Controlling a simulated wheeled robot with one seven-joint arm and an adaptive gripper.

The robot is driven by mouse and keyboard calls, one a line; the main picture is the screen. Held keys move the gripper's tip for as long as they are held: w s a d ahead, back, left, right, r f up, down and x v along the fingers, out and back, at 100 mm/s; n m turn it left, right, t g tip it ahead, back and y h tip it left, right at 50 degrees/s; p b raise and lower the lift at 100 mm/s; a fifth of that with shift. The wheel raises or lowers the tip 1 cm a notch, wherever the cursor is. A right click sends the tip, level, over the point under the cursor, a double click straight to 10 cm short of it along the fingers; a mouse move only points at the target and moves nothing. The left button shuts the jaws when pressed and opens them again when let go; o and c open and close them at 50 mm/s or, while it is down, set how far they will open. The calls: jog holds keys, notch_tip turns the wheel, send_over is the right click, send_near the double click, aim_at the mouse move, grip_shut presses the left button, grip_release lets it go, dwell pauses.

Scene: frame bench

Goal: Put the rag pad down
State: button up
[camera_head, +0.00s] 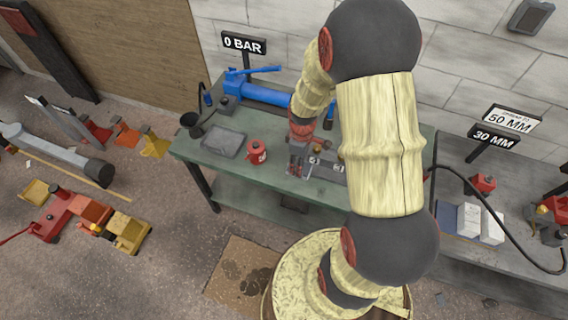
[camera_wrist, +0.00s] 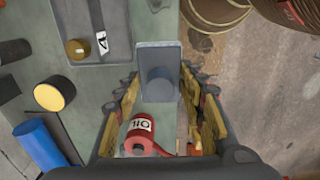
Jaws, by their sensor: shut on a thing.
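My gripper (camera_head: 297,168) is over the right half of the green workbench (camera_head: 200,157). In the wrist view its two fingers stand on either side of a grey flat piece with a round stub (camera_wrist: 158,58). I take this piece to be the rag pad, and the gripper is shut on it. In the head view the pad cannot be made out clearly behind the fingers. The bench top shows below it in the wrist view; I cannot tell whether the pad touches it.
A red oil can (camera_head: 257,152) stands left of my gripper, with a grey tray (camera_head: 223,141) farther left. A blue pump (camera_head: 260,94) lies along the back. Numbered grey blocks (camera_head: 328,166) sit just right of my gripper. Some bench top is clear near the front edge.

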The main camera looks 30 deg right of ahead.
jog(key=w+f, duration=0.3)
jog(key=w, duration=0.1)
jog(key=w+f+b, duration=0.1)
jog(key=w+f, duration=0.3)
jog(key=shift+a, duration=0.1)
jog(key=shift+f, duration=1.7)
jog(key=shift+f, duration=0.1)
jog(key=o, duration=1.1)
